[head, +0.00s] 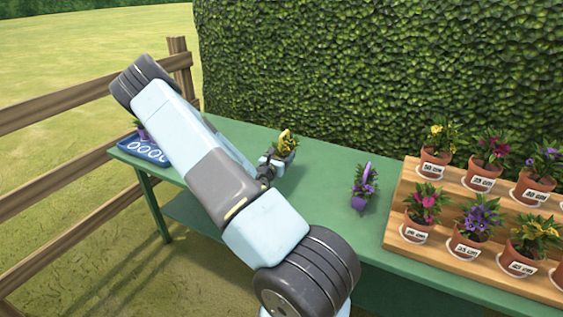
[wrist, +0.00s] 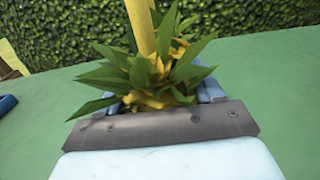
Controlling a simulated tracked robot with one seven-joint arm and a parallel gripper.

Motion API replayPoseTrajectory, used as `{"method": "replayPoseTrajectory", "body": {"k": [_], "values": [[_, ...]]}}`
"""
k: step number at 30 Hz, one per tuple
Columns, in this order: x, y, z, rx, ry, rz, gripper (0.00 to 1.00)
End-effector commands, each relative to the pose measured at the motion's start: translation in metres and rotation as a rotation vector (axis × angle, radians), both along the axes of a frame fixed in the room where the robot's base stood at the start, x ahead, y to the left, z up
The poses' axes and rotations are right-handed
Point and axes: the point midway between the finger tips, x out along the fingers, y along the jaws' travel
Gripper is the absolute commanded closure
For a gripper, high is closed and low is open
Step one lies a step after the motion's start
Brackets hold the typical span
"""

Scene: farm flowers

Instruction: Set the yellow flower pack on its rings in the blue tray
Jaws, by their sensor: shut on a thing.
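The yellow flower pack (head: 285,143) has green leaves and a yellow upright handle. My gripper (head: 272,163) is shut on it, over the middle of the green table. In the wrist view the pack (wrist: 155,70) stands upright between the fingers of my gripper (wrist: 170,95), its leaves hiding most of the grip. I cannot tell whether its base touches the table. The blue tray (head: 150,152) with white rings lies at the table's left end, partly hidden behind my arm. A purple-flowered pack shows at the tray's far side.
A purple flower pack (head: 363,188) with a handle stands on the table to the right. A wooden stepped stand (head: 400,222) with several labelled potted flowers fills the right end. A hedge (head: 380,70) rises behind the table (head: 325,170). A wooden fence (head: 60,110) runs at left.

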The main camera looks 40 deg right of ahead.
Motion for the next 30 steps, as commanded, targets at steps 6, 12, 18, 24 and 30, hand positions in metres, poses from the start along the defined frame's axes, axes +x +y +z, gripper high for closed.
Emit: {"method": "replayPoseTrajectory", "body": {"k": [6,12,18,24,30], "values": [[-0.002,-0.008,-0.008,-0.001,0.0,-0.011,0.76],[-0.003,-0.013,-0.029,-0.001,0.003,-0.016,0.76],[-0.005,-0.015,-0.041,-0.001,0.0,-0.021,0.76],[-0.005,-0.015,-0.04,-0.001,0.0,-0.021,0.76],[-0.004,-0.015,-0.042,0.0,0.0,-0.021,0.25]]}}
